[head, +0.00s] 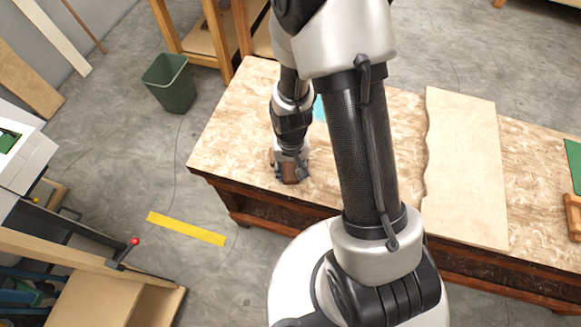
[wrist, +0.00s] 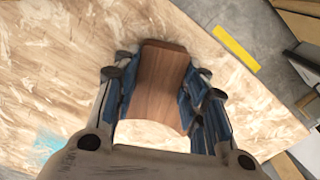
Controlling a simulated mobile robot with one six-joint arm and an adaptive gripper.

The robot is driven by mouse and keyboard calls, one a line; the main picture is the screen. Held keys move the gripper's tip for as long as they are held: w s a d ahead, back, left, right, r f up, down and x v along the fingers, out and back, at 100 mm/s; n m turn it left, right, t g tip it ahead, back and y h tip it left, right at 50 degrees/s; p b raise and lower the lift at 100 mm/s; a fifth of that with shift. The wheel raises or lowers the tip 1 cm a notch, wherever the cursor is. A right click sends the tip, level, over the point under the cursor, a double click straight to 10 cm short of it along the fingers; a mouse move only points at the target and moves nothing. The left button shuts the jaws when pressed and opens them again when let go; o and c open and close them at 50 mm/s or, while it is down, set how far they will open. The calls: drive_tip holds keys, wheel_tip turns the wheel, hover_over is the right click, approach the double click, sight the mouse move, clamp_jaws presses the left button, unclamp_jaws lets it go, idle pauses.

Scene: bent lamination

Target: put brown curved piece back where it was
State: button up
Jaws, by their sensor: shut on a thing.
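The brown curved piece (wrist: 160,82) is between the fingers of my gripper (wrist: 158,95) in the wrist view, with its flat wood-grain face toward the camera. My gripper is shut on it, with blue-padded fingers on both sides. In the head view my gripper (head: 290,172) points down near the left front part of the workbench (head: 235,120), and a bit of the brown piece (head: 291,174) shows between the fingers. I cannot tell whether the piece touches the bench top. A light blue patch (wrist: 47,143) on the bench shows in the wrist view, partly hidden in the head view (head: 319,108).
A pale wooden board (head: 465,165) lies on the bench right of my arm. A green item (head: 573,160) and a wooden object (head: 573,215) are at the far right. A green bin (head: 169,83) and yellow floor strip (head: 186,229) are left of the bench. Bench top around my gripper is clear.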

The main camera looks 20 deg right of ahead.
drive_tip(key=o, duration=1.1)
drive_tip(key=shift+c, duration=0.2)
wheel_tip(320, 180, up, 12)
drive_tip(key=p, duration=0.5)
wheel_tip(320, 180, up, 14)
drive_tip(key=n+t, duration=0.1)
drive_tip(key=t, duration=0.1)
hover_over(291, 170)
drive_tip(key=s, duration=0.3)
drive_tip(key=s+r+n+t, duration=0.1)
drive_tip(key=s+r+t, duration=0.1)
drive_tip(key=s+r, duration=0.8)
drive_tip(key=shift+d+r+n+t, duration=0.2)
drive_tip(key=shift+r+n+t, duration=0.1)
drive_tip(key=shift+r, duration=0.1)
drive_tip(key=shift+f+b, duration=0.15)
drive_tip(key=shift+b, duration=0.15)
